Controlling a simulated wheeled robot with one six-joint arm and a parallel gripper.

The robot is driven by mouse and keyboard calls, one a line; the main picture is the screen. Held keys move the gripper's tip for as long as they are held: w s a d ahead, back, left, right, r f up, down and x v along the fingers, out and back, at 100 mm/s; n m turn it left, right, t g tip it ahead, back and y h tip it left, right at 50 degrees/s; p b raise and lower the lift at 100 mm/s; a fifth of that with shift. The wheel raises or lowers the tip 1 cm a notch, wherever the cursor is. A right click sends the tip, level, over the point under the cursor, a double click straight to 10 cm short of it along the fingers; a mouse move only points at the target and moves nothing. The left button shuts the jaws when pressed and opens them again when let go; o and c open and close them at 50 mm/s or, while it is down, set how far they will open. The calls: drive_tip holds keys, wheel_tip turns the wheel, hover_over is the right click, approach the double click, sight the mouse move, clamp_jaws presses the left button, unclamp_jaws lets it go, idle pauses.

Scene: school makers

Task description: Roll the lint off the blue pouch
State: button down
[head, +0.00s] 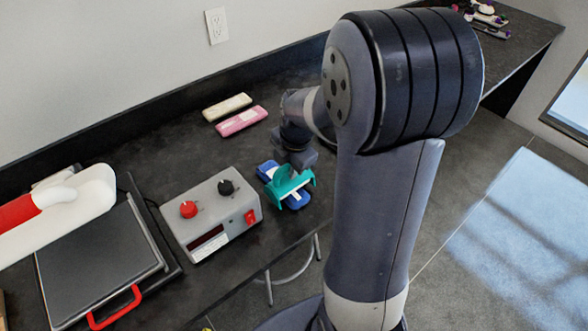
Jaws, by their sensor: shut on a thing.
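The blue pouch (298,201) lies on the dark worktop, right of the grey control box and close to the front edge. Its middle is covered by a teal tool (303,181), which looks like the lint roller. My gripper (291,171) is above the pouch, pointing down, and is shut on the teal tool. The tool overlaps the pouch in the head view; I cannot tell whether they touch. Any lint is too small to make out, and the fingertips are partly hidden.
A grey box (212,213) with red and black knobs stands left of the pouch. A pink block (241,121) and a cream block (227,107) lie behind. A flat press (100,262) with a red handle is at the left. A stool (292,279) stands below the front edge.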

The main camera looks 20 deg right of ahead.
drive_tip(key=shift+w+a+p, duration=0.25)
drive_tip(key=shift+w+a, duration=0.3)
drive_tip(key=shift+w, duration=1.2)
drive_tip(key=shift+w+a+p, duration=0.25)
drive_tip(key=shift+w+a, duration=0.35)
drive_tip(key=shift+w, duration=1.1)
drive_tip(key=shift+w+a+p, duration=0.25)
drive_tip(key=shift+w+a, duration=0.3)
drive_tip(key=shift+w, duration=1.2)
drive_tip(key=shift+r, duration=0.15)
wheel_tip(320, 180, up, 7)
drive_tip(key=p, duration=0.4)
drive_tip(key=shift+p, duration=0.3)
